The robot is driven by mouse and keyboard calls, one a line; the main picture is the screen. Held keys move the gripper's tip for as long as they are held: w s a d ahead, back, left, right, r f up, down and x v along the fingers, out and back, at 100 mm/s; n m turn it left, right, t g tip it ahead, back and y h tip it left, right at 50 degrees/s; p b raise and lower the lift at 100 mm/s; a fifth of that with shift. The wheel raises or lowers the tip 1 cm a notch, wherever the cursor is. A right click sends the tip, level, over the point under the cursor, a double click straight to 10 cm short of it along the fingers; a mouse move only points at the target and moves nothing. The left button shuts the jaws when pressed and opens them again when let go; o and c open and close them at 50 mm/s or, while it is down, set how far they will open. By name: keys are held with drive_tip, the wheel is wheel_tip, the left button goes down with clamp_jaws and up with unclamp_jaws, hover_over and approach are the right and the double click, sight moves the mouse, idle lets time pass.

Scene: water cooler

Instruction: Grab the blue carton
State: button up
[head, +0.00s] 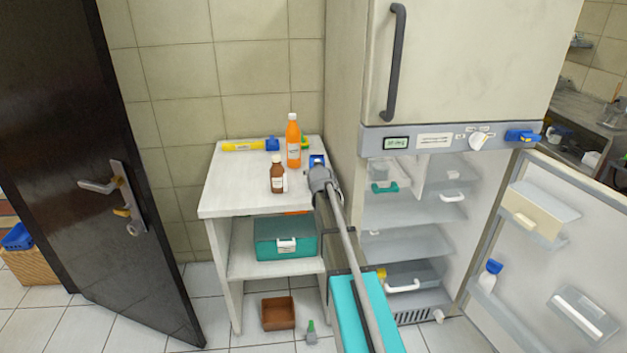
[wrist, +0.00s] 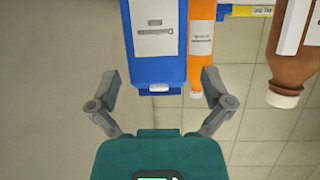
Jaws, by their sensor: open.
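The blue carton (head: 317,160) stands on the top of the white shelf unit, mostly hidden behind my gripper (head: 320,180) in the head view. In the wrist view, where things appear upside down, the blue carton (wrist: 158,50) shows its white label and small white cap. My gripper (wrist: 160,78) is open there, one finger on each side of the carton's cap end. Gaps show between the fingers and the carton. How deep the carton sits between them I cannot tell.
An orange bottle (head: 293,141) stands close beside the carton, also in the wrist view (wrist: 201,45). A brown bottle (head: 277,174) stands nearer the front. A yellow tube (head: 243,146) lies at the back. The fridge (head: 345,110) rises close on the right. The shelf top's left front is clear.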

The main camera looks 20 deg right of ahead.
drive_tip(key=shift+w+d+f, duration=0.1)
drive_tip(key=shift+w, duration=0.15)
drive_tip(key=shift+r+b+x, duration=0.1)
drive_tip(key=shift+b+x, duration=0.3)
drive_tip(key=shift+x, duration=0.9)
drive_tip(key=shift+r+b+x, duration=0.15)
drive_tip(key=shift+b+x, duration=0.2)
drive_tip(key=shift+x, duration=0.95)
drive_tip(key=shift+d, duration=0.15)
drive_tip(key=c, duration=1.1)
drive_tip(key=shift+r, duration=0.2)
